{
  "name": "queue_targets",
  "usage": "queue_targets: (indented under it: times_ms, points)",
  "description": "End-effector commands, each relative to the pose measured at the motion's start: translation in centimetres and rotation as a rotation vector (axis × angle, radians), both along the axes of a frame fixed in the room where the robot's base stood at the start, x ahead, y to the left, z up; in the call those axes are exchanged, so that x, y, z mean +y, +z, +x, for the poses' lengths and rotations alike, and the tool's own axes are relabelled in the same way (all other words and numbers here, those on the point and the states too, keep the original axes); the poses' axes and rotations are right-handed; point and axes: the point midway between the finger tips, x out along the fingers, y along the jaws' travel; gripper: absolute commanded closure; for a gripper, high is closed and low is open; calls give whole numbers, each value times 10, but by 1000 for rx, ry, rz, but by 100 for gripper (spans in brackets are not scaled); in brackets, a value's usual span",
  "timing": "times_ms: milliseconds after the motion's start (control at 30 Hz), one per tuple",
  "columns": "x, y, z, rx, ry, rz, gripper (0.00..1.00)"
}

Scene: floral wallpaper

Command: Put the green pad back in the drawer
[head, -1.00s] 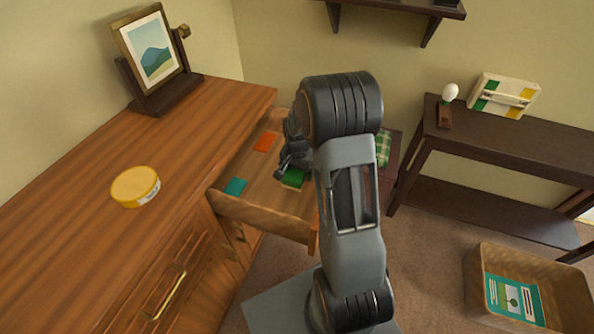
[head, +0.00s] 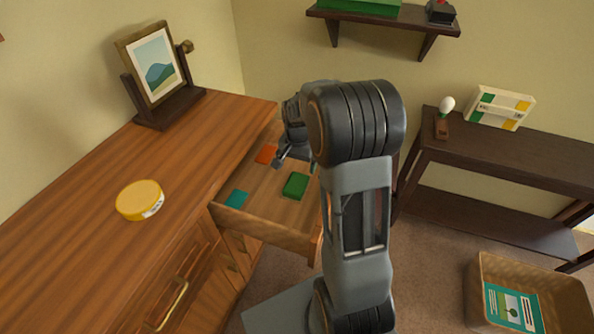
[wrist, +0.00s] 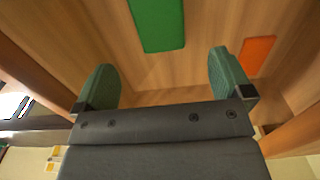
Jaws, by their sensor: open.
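The green pad (head: 296,186) lies flat on the floor of the open drawer (head: 262,232), toward its right side. It also shows in the wrist view (wrist: 158,22), at the top, beyond my fingertips and apart from them. My gripper (head: 290,160) is above the drawer, behind the pad in the head view, partly hidden by my arm. In the wrist view its two fingers are spread wide with nothing between them.
An orange pad (head: 266,154) and a teal pad (head: 237,199) also lie in the drawer. A yellow round tin (head: 140,199) and a framed picture (head: 157,65) stand on the dresser top (head: 85,205). A dark side table (head: 500,160) and a basket (head: 560,292) are at right.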

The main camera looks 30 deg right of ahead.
Motion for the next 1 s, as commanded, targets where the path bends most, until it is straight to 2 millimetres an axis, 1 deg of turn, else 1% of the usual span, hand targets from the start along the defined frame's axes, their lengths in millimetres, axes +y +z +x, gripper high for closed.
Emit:
queue_targets:
  times_ms: [33,167,267,367,400,467,500,600,700,800,900,1000]
  points:
    - [0,8,0,-2,0,-1,2]
    - [1,19,0,-3,4,-1,2]
    - [8,34,-8,-18,47,-5,2]
    - [25,55,-27,-52,154,-14,2]
    - [34,63,-38,-69,209,-21,2]
    - [46,75,-56,-96,300,-31,2]
    - [54,81,-68,-113,360,-38,2]
    - [71,91,-98,-153,502,-57,2]
    - [83,96,-123,-186,623,-75,2]
    - [91,97,-143,-212,715,-90,2]
    - [96,96,-155,-229,775,-101,2]
    - [98,96,-161,-236,806,-106,2]
